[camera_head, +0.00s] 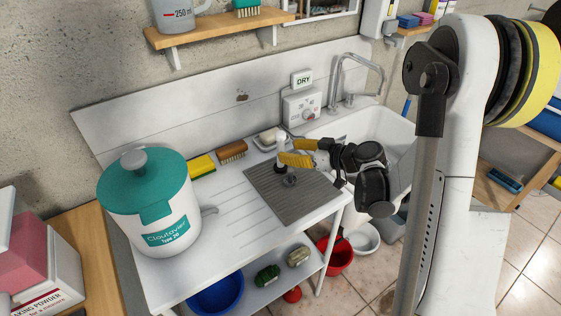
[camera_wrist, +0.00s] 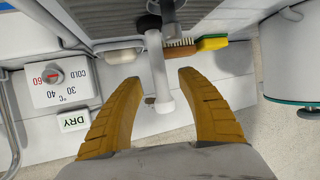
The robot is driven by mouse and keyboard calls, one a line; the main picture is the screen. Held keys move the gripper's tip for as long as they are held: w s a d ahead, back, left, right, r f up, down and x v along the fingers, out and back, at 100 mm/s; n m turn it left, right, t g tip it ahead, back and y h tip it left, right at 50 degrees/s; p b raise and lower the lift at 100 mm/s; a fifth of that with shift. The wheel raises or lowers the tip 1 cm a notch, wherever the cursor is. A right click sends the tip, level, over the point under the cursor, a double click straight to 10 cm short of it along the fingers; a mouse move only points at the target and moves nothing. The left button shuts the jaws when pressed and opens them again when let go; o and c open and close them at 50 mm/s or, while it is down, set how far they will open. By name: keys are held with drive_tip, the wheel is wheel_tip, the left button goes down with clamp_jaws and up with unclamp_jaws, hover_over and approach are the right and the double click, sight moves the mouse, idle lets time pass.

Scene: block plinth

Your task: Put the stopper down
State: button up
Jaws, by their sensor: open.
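The stopper appears as a white stem with a rounded end (camera_wrist: 158,70) in the wrist view, with dark parts at its far end over the grey ribbed mat. In the head view its white upper part (camera_head: 281,146) shows beside my fingers, above a dark round piece (camera_head: 290,181) on the mat (camera_head: 264,186). It looks about upright; its exact contact with the mat is unclear. My gripper (camera_head: 286,150) is open, its yellow fingers spread on both sides of the stem. The wrist view shows gaps between the stem and both fingers (camera_wrist: 160,76).
A white canister with a teal lid (camera_head: 150,215) stands on the left of the drainboard. A yellow sponge (camera_head: 202,166), a brush (camera_head: 232,151) and a soap dish (camera_head: 268,138) line the back. The sink (camera_head: 375,130) and tap (camera_head: 357,72) are at right.

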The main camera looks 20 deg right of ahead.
sight(280, 151)
drive_tip(key=b+x, duration=0.1)
drive_tip(key=x, duration=0.1)
drive_tip(key=f+x, duration=0.1)
drive_tip(key=x, duration=0.1)
drive_tip(key=shift+s+d+b, duration=0.1)
drive_tip(key=shift+b, duration=0.25)
drive_tip(key=shift+w+a, duration=0.2)
drive_tip(key=shift+w, duration=0.1)
clamp_jaws()
drive_tip(key=shift+r, duration=0.1)
